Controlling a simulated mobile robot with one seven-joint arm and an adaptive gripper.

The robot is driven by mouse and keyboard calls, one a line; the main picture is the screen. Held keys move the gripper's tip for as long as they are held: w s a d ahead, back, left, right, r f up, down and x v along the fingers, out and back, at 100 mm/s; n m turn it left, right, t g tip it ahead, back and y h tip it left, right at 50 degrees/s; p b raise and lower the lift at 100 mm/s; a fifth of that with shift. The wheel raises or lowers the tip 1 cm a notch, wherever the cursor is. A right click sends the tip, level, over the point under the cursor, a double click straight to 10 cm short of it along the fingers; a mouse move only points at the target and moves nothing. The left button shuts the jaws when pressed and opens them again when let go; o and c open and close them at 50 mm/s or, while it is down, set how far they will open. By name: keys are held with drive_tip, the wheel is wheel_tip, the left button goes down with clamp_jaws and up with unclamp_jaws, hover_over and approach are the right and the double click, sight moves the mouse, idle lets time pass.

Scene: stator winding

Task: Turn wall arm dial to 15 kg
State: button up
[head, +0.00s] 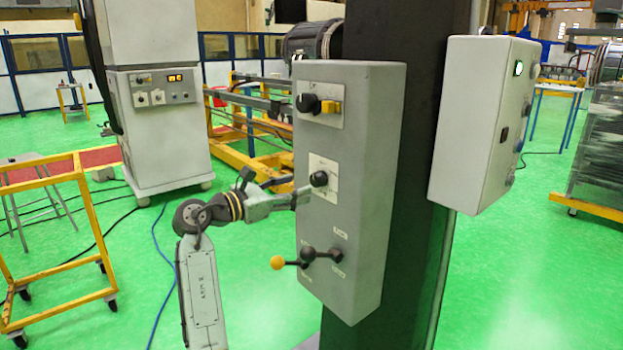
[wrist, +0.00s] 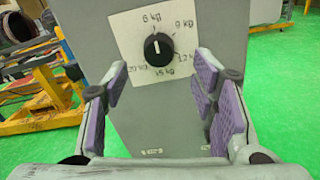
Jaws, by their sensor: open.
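The dial (wrist: 158,47) is a round black knob on a white plate (wrist: 122,28) on the grey wall box. Its plate is marked 6 kg at the top, 9 kg, 12, 15 kg at the bottom and 20 kg at the lower left. The knob's white line points up, roughly towards 6 kg. In the head view the dial (head: 319,179) is the middle control on the box. My gripper (head: 299,190) is just in front of it. In the wrist view my gripper (wrist: 160,85) is open and empty, its purple-padded fingers either side of and below the knob, apart from it.
The grey box (head: 365,140) also carries a black and yellow switch (head: 318,105) above the dial and a lever with a yellow ball (head: 277,263) below. The box is on a dark column (head: 407,200). Another control box (head: 475,120) is to the right.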

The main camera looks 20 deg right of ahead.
sight(314, 181)
drive_tip(key=p+x, duration=0.1)
drive_tip(key=x, duration=0.5)
drive_tip(key=shift+w+d, duration=0.15)
drive_tip(key=shift+d, duration=0.15)
drive_tip(key=shift+c, duration=0.4)
drive_tip(key=c, duration=1.1)
drive_tip(key=shift+o, duration=0.2)
